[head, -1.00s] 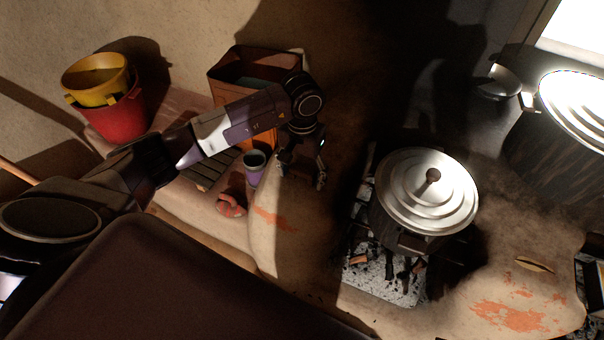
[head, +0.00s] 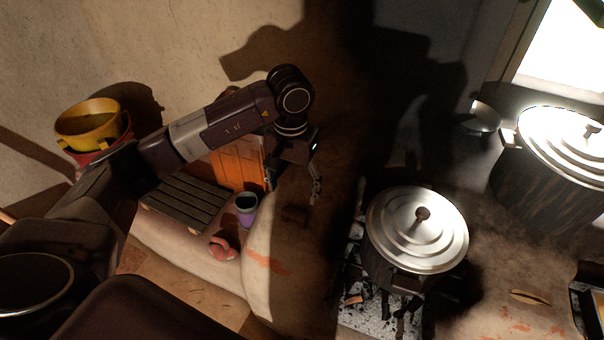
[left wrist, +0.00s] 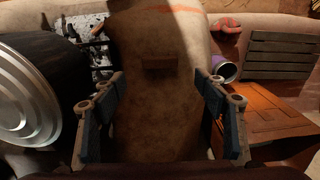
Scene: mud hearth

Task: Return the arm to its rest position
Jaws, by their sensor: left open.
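My left arm reaches in from the left in the head view. Its gripper (head: 292,190) is open and empty, above the pale mud ledge (head: 262,277). In the left wrist view the two fingers (left wrist: 162,95) stand wide apart with nothing between them. A small brown block (head: 295,214) lies on the mud surface below the gripper; it also shows ahead of the fingers in the wrist view (left wrist: 159,63). My right gripper is in neither view.
A lidded pot (head: 418,232) stands over the coals right of the gripper. A purple cup (head: 246,208), a reddish item (head: 222,248), a slatted rack (head: 185,203) and an orange box (head: 238,166) are left. A yellow bucket (head: 88,123) sits far left. A second lidded pot (head: 545,178) stands right.

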